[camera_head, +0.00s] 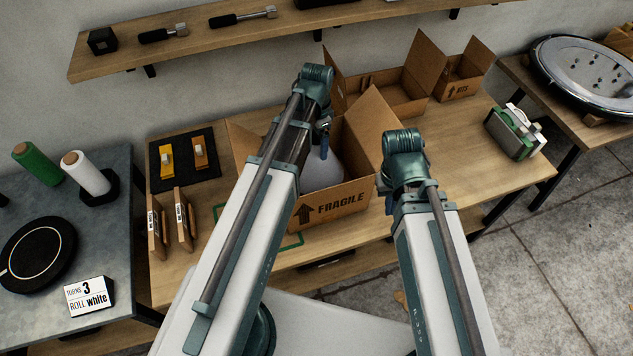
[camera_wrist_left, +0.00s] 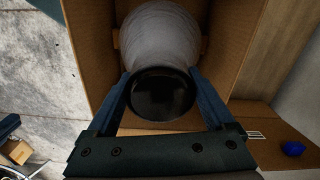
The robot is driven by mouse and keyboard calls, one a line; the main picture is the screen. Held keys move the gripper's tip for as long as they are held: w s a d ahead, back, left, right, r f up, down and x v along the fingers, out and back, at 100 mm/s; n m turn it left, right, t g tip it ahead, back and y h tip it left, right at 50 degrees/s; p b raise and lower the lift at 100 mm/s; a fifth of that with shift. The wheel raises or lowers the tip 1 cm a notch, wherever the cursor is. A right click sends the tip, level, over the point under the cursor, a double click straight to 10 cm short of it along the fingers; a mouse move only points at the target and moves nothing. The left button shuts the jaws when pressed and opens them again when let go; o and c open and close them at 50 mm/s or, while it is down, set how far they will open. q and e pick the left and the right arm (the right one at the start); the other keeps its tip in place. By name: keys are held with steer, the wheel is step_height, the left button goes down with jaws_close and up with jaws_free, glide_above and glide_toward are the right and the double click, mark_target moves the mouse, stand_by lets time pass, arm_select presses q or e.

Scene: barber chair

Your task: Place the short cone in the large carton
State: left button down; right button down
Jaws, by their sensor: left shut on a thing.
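The large carton (camera_head: 354,203), marked FRAGILE, stands open on the wooden table. The short cone (camera_head: 324,172) is pale grey and stands inside this carton. In the left wrist view the cone (camera_wrist_left: 160,30) has a dark round top, with carton walls around it. My left gripper (camera_wrist_left: 161,82) is shut on the cone near its top, one blue finger on each side. In the head view the left gripper (camera_head: 323,146) reaches down into the carton, partly hidden by my arm. My right gripper (camera_head: 388,202) is right of the carton, mostly hidden behind its wrist.
Smaller open cartons (camera_head: 456,86) stand behind at the right. A black tray (camera_head: 184,160) with orange items and upright brown packets (camera_head: 183,220) lie left of the carton. A green-and-white device (camera_head: 514,132) sits at the table's right end. A shelf (camera_head: 220,38) overhangs the back.

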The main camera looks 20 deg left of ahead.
arm_select(q)
step_height(320, 180, down, 6)
steer(key=b, duration=0.5)
steer(key=shift+b, duration=0.3)
steer(key=shift+f, duration=0.1)
steer(key=shift+f+b, duration=1.9)
steer(key=shift+b, duration=0.1)
jaws_free()
steer(key=shift+r, duration=0.1)
steer(key=shift+r, duration=0.1)
step_height(320, 180, up, 12)
steer(key=p, duration=1.2)
steer(key=shift+s+d, duration=0.25)
steer(key=shift+s, duration=0.05)
steer(key=s+d+n+y, duration=0.1)
steer(key=s+d+n, duration=0.4)
steer(key=s+d, duration=0.5)
steer(key=s, duration=0.4)
steer(key=shift+s+d, duration=0.2)
steer(key=shift+s, duration=0.15)
